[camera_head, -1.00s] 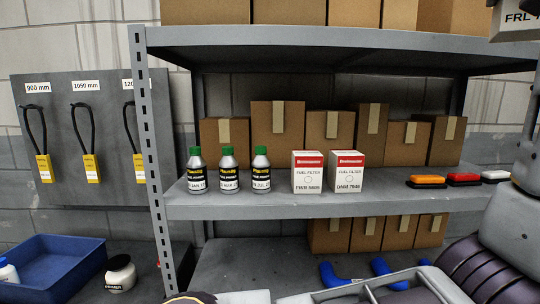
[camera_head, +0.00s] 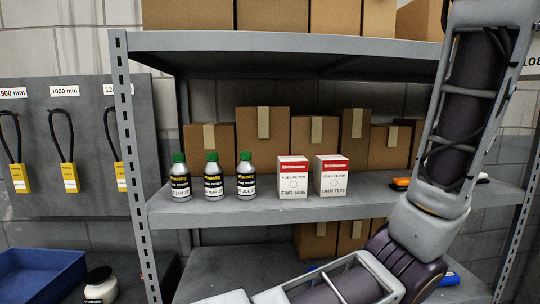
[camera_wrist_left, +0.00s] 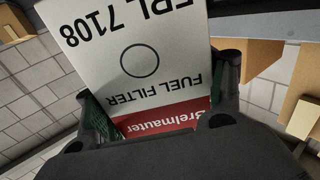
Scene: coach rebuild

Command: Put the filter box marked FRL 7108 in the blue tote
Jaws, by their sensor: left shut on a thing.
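The filter box marked FRL 7108 (camera_wrist_left: 135,55) fills much of the left wrist view, white with a red Brelmauter band, its print upside down. My left gripper (camera_wrist_left: 160,92) is shut on it, with a finger at each side. The blue tote (camera_head: 72,272) stands at the lower left, cut off by the frame. My right gripper is not in view.
A white jar (camera_head: 101,287) stands right of the tote. A shelf post (camera_head: 135,165) rises between tote and shelf.

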